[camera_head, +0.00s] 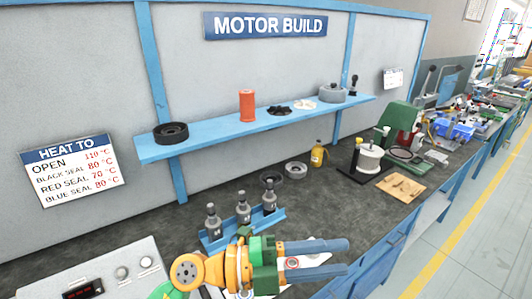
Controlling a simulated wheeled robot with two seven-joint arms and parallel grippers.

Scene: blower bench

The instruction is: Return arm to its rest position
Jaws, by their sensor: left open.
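My left gripper (346,258) is low in the middle of the head view, with a yellow and green wrist and two blue fingers pointing right. The fingers are apart, and I see nothing held between their tips. It is over the front part of the dark workbench (335,205). A small red ring (292,263) shows near the base of the fingers; I cannot tell whether it touches them. A white sheet or plate (308,246) lies partly hidden behind the gripper. My right gripper is not in view.
A blue rack (277,219) with several grey tools stands just behind my wrist. A control box (110,275) is at lower left. Dark and grey rings (296,170), a yellow bottle (318,154) and a wooden board (400,187) are farther back. A blue shelf (215,137) hangs above.

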